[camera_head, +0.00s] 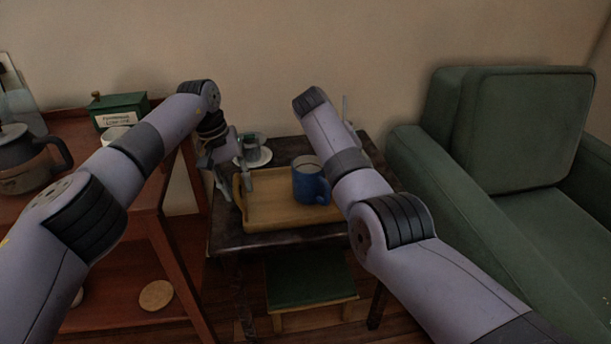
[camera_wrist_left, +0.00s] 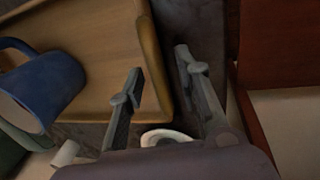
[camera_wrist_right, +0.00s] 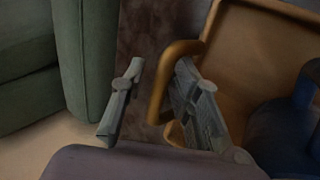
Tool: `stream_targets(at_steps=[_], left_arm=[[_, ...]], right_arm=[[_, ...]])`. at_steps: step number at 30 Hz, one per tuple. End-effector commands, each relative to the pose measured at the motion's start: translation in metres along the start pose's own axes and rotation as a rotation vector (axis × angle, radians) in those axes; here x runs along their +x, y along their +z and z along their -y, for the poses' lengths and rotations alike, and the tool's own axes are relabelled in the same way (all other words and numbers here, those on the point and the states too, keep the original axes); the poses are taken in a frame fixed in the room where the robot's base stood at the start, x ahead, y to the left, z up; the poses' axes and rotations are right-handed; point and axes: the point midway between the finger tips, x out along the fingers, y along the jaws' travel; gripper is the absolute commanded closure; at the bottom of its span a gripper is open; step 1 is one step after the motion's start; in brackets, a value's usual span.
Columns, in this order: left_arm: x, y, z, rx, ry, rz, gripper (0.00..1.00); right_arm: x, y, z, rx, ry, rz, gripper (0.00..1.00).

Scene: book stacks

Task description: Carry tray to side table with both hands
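The wooden tray (camera_head: 285,217) appears to rest on the dark side table (camera_head: 228,240), with a blue mug (camera_head: 311,184) standing on it. My left gripper (camera_head: 236,184) is at the tray's left end. In the left wrist view, its fingers (camera_wrist_left: 160,75) are apart, one on each side of the tray's rim (camera_wrist_left: 152,45). My right gripper is mostly hidden behind its arm in the head view. In the right wrist view, its fingers (camera_wrist_right: 162,78) are apart, with the tray's curved handle (camera_wrist_right: 160,92) between them. Contact cannot be told.
A saucer with a small cup (camera_head: 253,150) sits on the table behind the tray. A reddish wooden shelf (camera_head: 150,200) at left holds a coffee pot (camera_head: 25,165) and green box (camera_head: 118,108). A green armchair (camera_head: 500,150) stands right. A green-topped stool (camera_head: 308,278) is below.

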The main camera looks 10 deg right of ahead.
Motion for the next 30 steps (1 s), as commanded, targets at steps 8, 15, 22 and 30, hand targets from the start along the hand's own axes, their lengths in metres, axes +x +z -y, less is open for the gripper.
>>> stream_targets(at_steps=[8, 15, 22, 30], left_arm=[[-0.004, -0.001, 0.0, 0.0, 0.0, -0.001, 0.69], [-0.035, -0.001, 0.0, 0.0, 0.0, -0.004, 0.69], [-0.067, -0.001, 0.0, 0.0, 0.0, -0.002, 0.69], [-0.08, 0.0, 0.0, 0.0, -0.001, 0.0, 0.69]], right_arm=[[0.001, 0.0, 0.002, -0.003, -0.002, 0.001, 0.69], [0.001, 0.0, 0.002, -0.002, -0.002, 0.001, 0.69], [0.001, 0.0, 0.002, -0.002, -0.002, 0.002, 0.69], [-0.01, 0.0, 0.001, -0.002, -0.002, -0.001, 0.69]])
